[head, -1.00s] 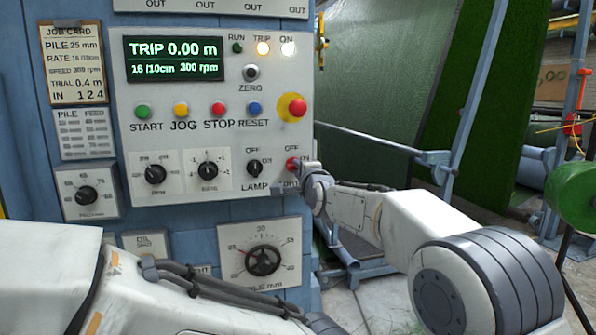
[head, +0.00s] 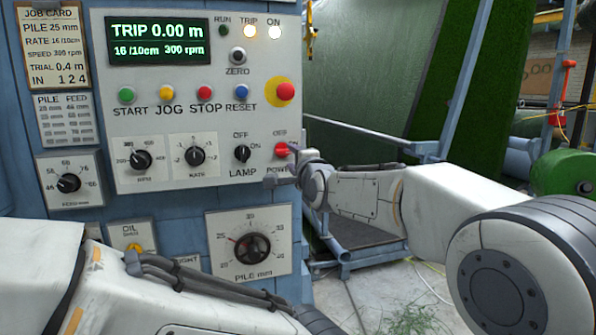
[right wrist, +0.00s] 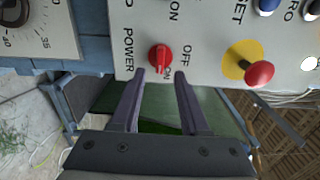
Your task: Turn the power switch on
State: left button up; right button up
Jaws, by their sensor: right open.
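The power switch (head: 281,149) is a red rotary knob at the lower right of the grey control panel, with OFF above it and POWER below. In the right wrist view the knob (right wrist: 160,57) shows in front of my fingers, with a pale mark on it; I cannot tell clearly which way it points. My right gripper (head: 282,164) is at the panel's lower right, close to the knob. In the right wrist view its two fingers (right wrist: 160,74) are apart and empty, just short of the knob and roughly on either side of it. My left gripper is out of view.
A red button on a yellow base (head: 285,91) sits above the switch, and the black LAMP knob (head: 242,154) is to its left. The display (head: 158,41) reads TRIP 0.00 m; the TRIP and ON lamps are lit. A blue rail (head: 370,133) runs behind my right arm.

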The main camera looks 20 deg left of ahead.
jog(key=b+v, duration=0.1)
jog(key=v, duration=0.4)
jog(key=s+d+f+n+g+h, duration=0.3)
jog(key=d+f+n+g+h, duration=0.3)
jog(key=d+f, duration=1.55)
jog(key=s+d+f+n+g+h, duration=0.2)
jog(key=s+d+f+n+g, duration=0.1)
jog(key=s+d+f, duration=0.6)
jog(key=s+d+f+n+g+h, duration=0.25)
jog(key=s+d+f, duration=0.4)
jog(key=s, duration=0.55)
jog(key=s+a+r+n+g+p, duration=0.1)
jog(key=s+a+r+n+p, duration=0.2)
jog(key=s+a+r+p, duration=0.2)
jog(key=s+a+r+n+g+y+p, duration=0.1)
jog(key=s+a+r+n+p, duration=0.3)
jog(key=s+a+r, duration=0.4)
notch_tip(320, 180, up, 4)
jog(key=shift+s+f+g+p, duration=0.1)
jog(key=shift+s+g+p, duration=0.2)
jog(key=shift+g+p, duration=0.5)
